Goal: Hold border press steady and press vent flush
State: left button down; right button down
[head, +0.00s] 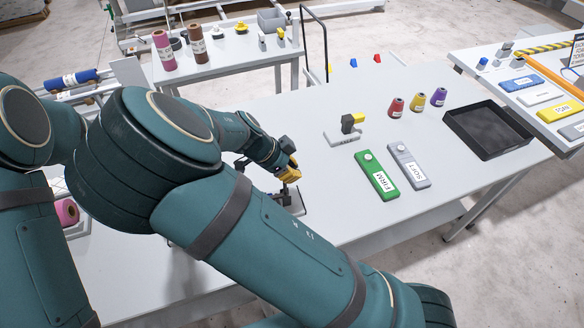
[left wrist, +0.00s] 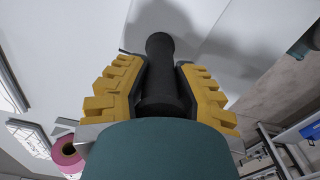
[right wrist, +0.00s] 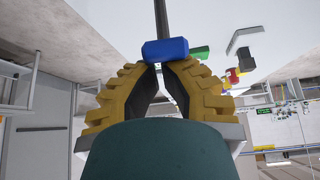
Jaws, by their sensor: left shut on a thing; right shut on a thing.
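My right gripper (head: 288,168) is low over the table beside a small dark stand on a grey base (head: 298,203), which may be the border press. In the right wrist view its yellow fingers are shut on a blue block (right wrist: 165,50) at the fingertips, with a dark rod beyond. I cannot tell whether this block is the vent. In the left wrist view my left gripper (left wrist: 160,80) is shut on an upright-looking black cylindrical handle (left wrist: 160,60). My arm hides the left gripper in the head view. Any gap under the vent is not visible.
Green FIRM (head: 376,176) and grey SOFT (head: 409,166) blocks lie to the right. Beyond them are a grey-based yellow-and-black device (head: 343,136), several thread cones (head: 418,102) and a black tray (head: 487,130). A pink roll (head: 67,212) is at left. The table front right is clear.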

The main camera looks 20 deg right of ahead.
pick_arm(q)
jog(key=shift+s+d, duration=0.1)
pick_arm(e)
notch_tip(320, 180, up, 9)
jog(key=a, duration=0.2)
jog(key=shift+r, duration=0.15)
dwell(0.5)
dwell(0.4)
pick_arm(q)
jog(key=c, duration=0.7)
grip_release()
jog(key=shift+f, duration=0.1)
jog(key=shift+c, duration=0.2)
pick_arm(e)
jog(key=shift+w, duration=0.1)
